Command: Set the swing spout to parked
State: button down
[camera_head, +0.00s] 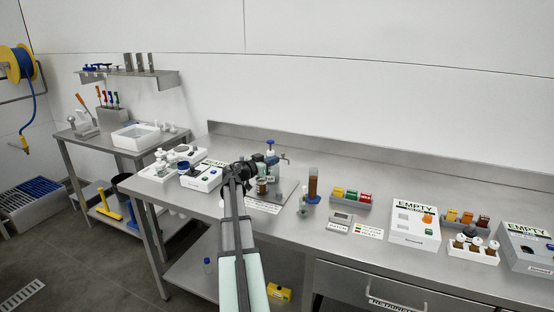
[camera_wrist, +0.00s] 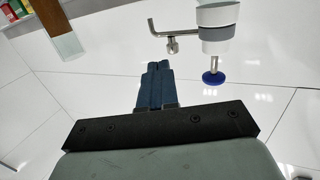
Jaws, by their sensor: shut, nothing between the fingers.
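The swing spout is a thin bent metal tube (camera_wrist: 180,38) on a small white and grey tank (camera_wrist: 217,32) with a blue knob (camera_wrist: 213,79). The wrist view appears upside down. There the tube runs left from the tank and then bends, with a small metal knob on it. In the head view the tank (camera_head: 272,163) stands on the bench behind my gripper (camera_head: 258,168), with the spout (camera_head: 285,157) pointing right. My gripper's blue fingers (camera_wrist: 155,67) are shut and empty, apart from the spout in the wrist picture. My gripper hides part of the tank's base.
A brown-filled cylinder (camera_head: 313,184) stands to the right of the tank; it also shows in the wrist view (camera_wrist: 65,40). White boxes (camera_head: 200,178) stand to the left. A small meter (camera_head: 340,222), a sample rack (camera_head: 350,197) and a white EMPTY box (camera_head: 413,224) are further right.

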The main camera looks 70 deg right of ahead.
jog(key=s+a+v, duration=0.1)
jog(key=s+v, duration=0.1)
jog(key=v, duration=0.7)
jog(key=shift+a, duration=0.2)
jog(key=shift+w, duration=0.15)
